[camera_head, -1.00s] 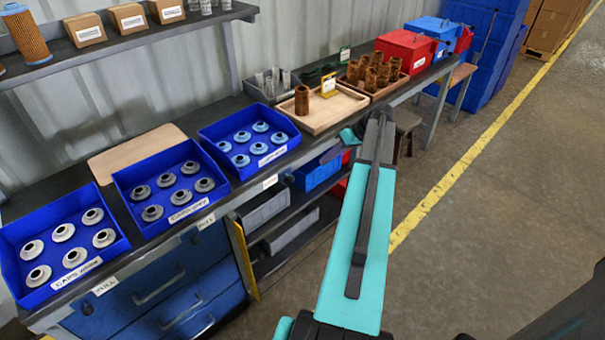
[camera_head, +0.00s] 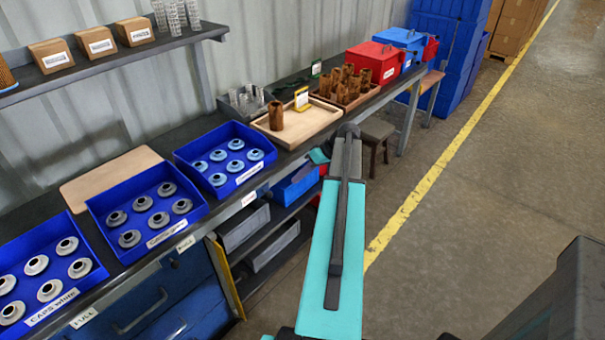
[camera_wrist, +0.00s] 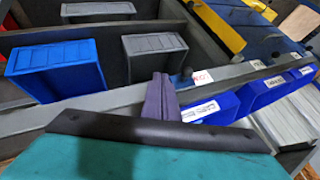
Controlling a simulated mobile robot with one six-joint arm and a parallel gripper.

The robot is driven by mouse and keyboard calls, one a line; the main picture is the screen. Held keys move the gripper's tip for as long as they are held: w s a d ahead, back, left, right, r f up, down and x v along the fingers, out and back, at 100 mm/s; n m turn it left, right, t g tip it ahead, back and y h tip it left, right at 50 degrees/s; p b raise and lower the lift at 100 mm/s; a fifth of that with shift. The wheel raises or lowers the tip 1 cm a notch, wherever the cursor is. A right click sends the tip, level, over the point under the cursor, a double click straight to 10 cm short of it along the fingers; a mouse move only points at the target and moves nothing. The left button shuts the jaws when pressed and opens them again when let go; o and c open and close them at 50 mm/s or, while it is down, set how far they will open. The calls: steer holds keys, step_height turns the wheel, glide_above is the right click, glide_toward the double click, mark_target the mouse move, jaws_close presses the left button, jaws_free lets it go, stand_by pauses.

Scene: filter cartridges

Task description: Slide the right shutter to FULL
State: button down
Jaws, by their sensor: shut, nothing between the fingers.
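I cannot make out a right shutter or its track in either view. White labels run along the front edge of the bench (camera_head: 215,219); one at the lower left (camera_head: 83,318) seems to read PULL or FULL, but the print is too small to be sure. My gripper (camera_wrist: 160,96) shows in the wrist view as two dark fingers pressed together, shut and empty. It is in front of the bench edge, seemingly apart from it.
Blue cap bins (camera_head: 148,215) line the bench, with a wooden tray (camera_head: 298,122), a red box (camera_head: 373,62) and a blue box (camera_head: 402,42) farther along. Under the bench are grey bins (camera_head: 243,228) and a blue bin (camera_head: 297,186). A stool (camera_head: 377,130) stands beyond.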

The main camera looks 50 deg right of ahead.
mark_target(270, 197)
steer(key=w+a+f+p, duration=0.2)
steer(key=w+a+f, duration=0.1)
steer(key=a, duration=0.3)
steer(key=shift+w+f+p, duration=0.35)
steer(key=shift+w, duration=0.2)
steer(key=shift+a, duration=0.1)
steer(key=shift+w+a+f+b, duration=0.1)
steer(key=shift+a+b, duration=0.55)
steer(key=shift+a, duration=0.7)
steer(key=shift+w+a+b, duration=0.1)
steer(key=shift+a+b, duration=0.55)
steer(key=shift+a, duration=1.35)
steer(key=shift+a, duration=0.1)
